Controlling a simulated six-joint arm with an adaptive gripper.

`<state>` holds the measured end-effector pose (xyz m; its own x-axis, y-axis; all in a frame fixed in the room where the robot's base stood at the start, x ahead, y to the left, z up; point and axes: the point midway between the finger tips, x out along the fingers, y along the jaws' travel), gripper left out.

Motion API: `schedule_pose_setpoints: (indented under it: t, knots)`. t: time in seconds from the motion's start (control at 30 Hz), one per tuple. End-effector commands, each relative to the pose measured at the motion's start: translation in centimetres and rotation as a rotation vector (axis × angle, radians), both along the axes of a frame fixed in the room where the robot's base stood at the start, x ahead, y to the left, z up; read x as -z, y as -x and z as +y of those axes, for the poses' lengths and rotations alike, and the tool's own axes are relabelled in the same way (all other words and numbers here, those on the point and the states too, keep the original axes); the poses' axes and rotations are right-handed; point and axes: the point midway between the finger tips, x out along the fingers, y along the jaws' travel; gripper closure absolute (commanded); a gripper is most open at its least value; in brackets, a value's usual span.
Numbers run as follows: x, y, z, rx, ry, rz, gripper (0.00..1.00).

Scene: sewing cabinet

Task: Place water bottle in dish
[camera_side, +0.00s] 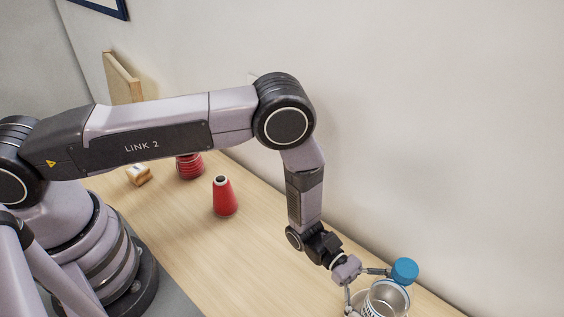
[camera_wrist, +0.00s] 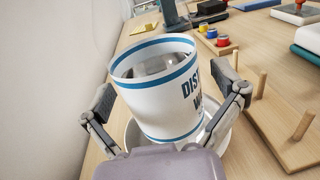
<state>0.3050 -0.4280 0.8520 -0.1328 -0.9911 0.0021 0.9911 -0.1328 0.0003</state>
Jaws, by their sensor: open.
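The water bottle (camera_wrist: 165,98) is a white cylinder with blue bands and dark lettering, partly read as "DIST". In the wrist view it stands slightly tilted in the picture, inside a shallow white dish (camera_wrist: 216,143). The dish's near part is hidden by my wrist. My gripper (camera_wrist: 170,94) is open, with one finger on each side of the bottle and visible gaps beside it. In the side view the bottle (camera_side: 385,301) is cut off at the lower edge, by my gripper (camera_side: 369,292). A round blue piece (camera_side: 404,271) shows just above it; I cannot tell whether it belongs to the bottle.
A pegged wooden board (camera_wrist: 290,140) lies right of the dish, with coloured spools (camera_wrist: 222,40) farther back. A red cone (camera_side: 224,197) and a red ribbed spool (camera_side: 189,167) stand on the wooden top. A wall runs along the back. Bare wood lies around the cone.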

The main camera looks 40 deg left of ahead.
Motion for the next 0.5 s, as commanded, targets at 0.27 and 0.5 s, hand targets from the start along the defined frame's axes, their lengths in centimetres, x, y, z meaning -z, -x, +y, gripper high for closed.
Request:
schedule_pose_setpoints:
  t: [0.27,0.5]
  knots:
    - [-0.3,-0.4,2.0,-0.004,-0.001,0.002,0.06]
    - [-0.3,-1.1,7.4,-0.006,0.000,0.002,0.06]
